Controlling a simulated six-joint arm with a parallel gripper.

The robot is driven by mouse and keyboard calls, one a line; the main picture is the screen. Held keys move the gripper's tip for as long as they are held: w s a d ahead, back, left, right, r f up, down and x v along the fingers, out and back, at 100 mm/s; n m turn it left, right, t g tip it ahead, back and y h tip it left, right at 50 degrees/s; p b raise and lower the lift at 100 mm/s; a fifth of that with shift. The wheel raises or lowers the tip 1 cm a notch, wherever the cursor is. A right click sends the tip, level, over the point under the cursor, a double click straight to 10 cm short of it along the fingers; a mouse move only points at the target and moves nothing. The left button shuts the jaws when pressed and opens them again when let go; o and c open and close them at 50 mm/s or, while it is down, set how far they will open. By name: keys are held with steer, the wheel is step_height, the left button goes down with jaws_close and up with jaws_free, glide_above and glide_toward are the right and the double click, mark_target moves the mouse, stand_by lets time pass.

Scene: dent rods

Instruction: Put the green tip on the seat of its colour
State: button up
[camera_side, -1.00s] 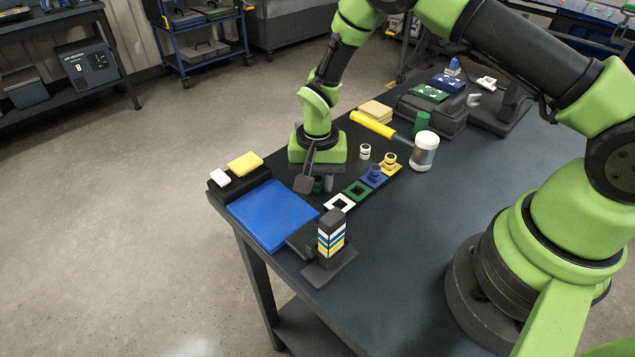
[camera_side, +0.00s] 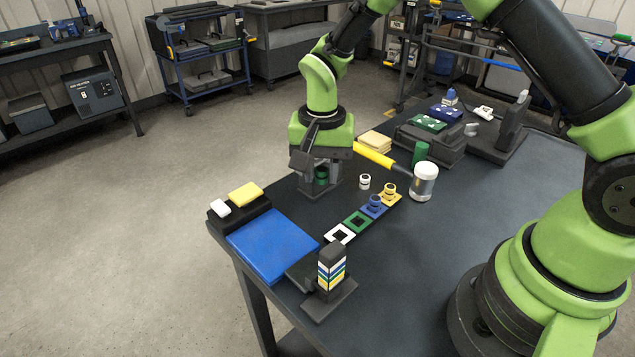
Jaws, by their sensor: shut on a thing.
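My gripper (camera_side: 321,180) is shut on the green tip (camera_side: 321,174), a small dark green piece between its fingers, partly hidden by them. It holds the tip above the table, behind and to the left of the row of seats. The green seat (camera_side: 348,223) is a green square plate with a dark centre and nothing on it. It lies between the white seat (camera_side: 329,235) and the blue seat (camera_side: 366,213). The blue tip (camera_side: 375,201) stands on the blue seat, and the yellow tip (camera_side: 390,187) on the yellow seat (camera_side: 398,198). The white tip (camera_side: 365,181) stands on the table.
A yellow-handled mallet (camera_side: 424,182) lies right of the gripper, near a green cylinder (camera_side: 420,154). A dark striped post (camera_side: 331,268) stands in front of the seats. A blue panel (camera_side: 272,230) lies left. The table right of the seats is clear.

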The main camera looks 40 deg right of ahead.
mark_target(358, 218)
steer(key=s+d+m, duration=0.1)
steer(key=s+m, duration=0.1)
steer(key=s+d+f+m, duration=0.1)
steer(key=s+m, duration=0.1)
steer(key=m, duration=0.1)
steer(key=s+d+f+m, duration=0.1)
steer(key=s+m, duration=0.1)
steer(key=m, duration=0.1)
steer(key=shift+d, duration=0.2)
steer(key=shift+f, duration=2.25)
steer(key=shift+f, duration=0.6)
steer(key=o, duration=1)
steer(key=shift+o, duration=0.4)
steer(key=shift+r, duration=3.5)
